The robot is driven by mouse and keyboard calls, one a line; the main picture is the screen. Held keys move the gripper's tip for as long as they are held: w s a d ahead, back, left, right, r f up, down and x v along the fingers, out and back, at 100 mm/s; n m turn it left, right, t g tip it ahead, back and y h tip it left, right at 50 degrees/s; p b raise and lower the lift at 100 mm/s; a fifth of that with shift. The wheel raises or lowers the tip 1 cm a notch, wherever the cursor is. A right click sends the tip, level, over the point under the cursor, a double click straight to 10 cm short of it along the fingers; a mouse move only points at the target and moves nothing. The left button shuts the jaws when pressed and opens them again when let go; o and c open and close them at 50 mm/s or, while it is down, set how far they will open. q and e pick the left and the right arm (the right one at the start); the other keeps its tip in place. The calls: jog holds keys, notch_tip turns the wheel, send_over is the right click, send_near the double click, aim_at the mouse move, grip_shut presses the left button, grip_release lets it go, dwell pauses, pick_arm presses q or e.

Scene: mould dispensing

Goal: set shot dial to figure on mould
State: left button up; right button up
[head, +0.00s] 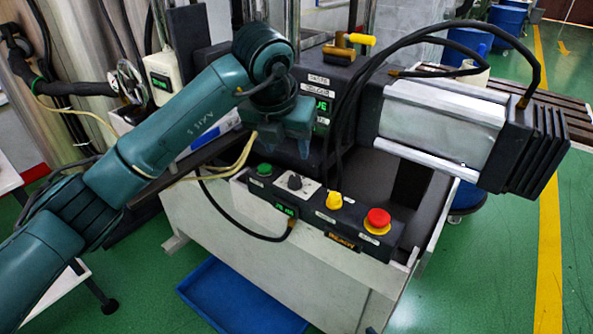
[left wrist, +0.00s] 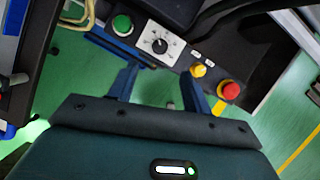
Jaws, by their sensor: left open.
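The shot dial (head: 295,182) is a dark knob on a white plate, set in the black control panel between a green and a yellow button. In the left wrist view the dial (left wrist: 159,45) shows a ring of marks around it; its setting is too small to read. My left gripper (head: 288,148) is above and behind the panel, apart from the dial. In the left wrist view its two blue fingers (left wrist: 164,82) are spread and empty, with the dial beyond them. The black block behind the gripper carries labels and a green-lit figure (head: 322,115), partly hidden and not clearly readable. My right gripper is not in view.
The panel also has a green button (head: 264,170), a yellow button (head: 334,200) and a red button (head: 377,219). A silver cylinder (head: 436,122) with black hoses juts out at right. A blue tray (head: 240,298) lies on the floor.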

aim_at(295, 177)
pick_arm(q)
jog(key=x, duration=1.1)
jog(key=shift+f, duration=0.1)
jog(key=shift+c, duration=0.3)
jog(key=c, duration=0.9)
